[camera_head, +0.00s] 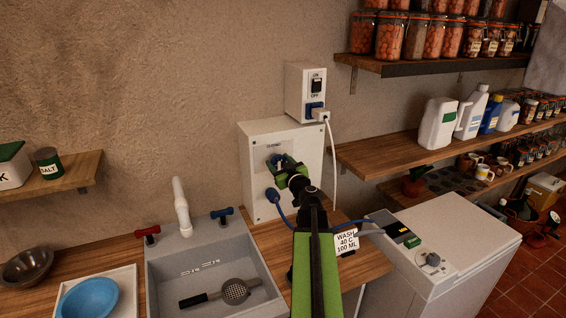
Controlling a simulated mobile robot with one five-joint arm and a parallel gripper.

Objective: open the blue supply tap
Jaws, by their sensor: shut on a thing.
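A white supply box (255,150) is against the wall behind the sink, with a small label too blurred to read for certain. The blue supply tap (276,158) is on its front; only a little of its blue handle shows, and the rest is hidden by my jaws. My gripper (283,168), with green and black fingers, reaches up to the box front and is shut on the tap handle. I cannot tell how far the handle is turned. Below it, a blue connector (272,195) on the box carries a blue hose (284,217) that passes behind my arm.
The grey sink (165,270) has a red-handled tap (147,231), a blue-handled tap (222,212) and a strainer (234,291). An ON/OFF switch box (306,90) with a plugged white cable is above. A white washing machine (440,235) with a wash card (346,242) nearby stands right.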

